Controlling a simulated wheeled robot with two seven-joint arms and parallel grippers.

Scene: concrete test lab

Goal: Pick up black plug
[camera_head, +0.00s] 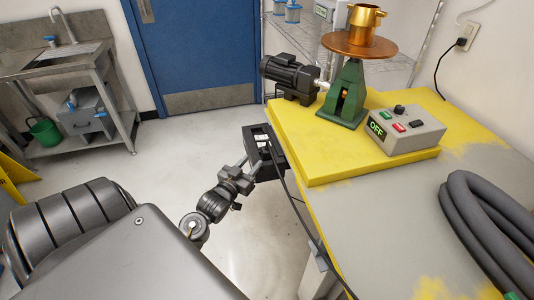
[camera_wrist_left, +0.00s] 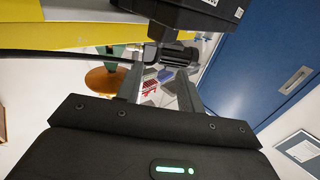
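My left gripper (camera_head: 249,166) is at the left edge of the yellow-topped table, in front of a black box (camera_head: 276,150). In the left wrist view its two fingers (camera_wrist_left: 160,85) stand apart, with a gap between them. A black cable (camera_wrist_left: 70,54) enters from the left and ends near the fingertips, under the black box (camera_wrist_left: 185,12); I cannot clearly tell the plug's outline there from the dark motor behind. A black plug (camera_head: 461,43) with a cord sits in the wall outlet at the upper right. My right gripper is not in view.
On the yellow board (camera_head: 310,165) stand a green stand with a copper disc (camera_head: 360,47) and a grey control box (camera_head: 408,130) reading OFF. A black motor (camera_head: 290,78) is behind. A thick grey hose (camera_head: 480,225) lies at right. The floor by the blue door (camera_head: 195,45) is clear.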

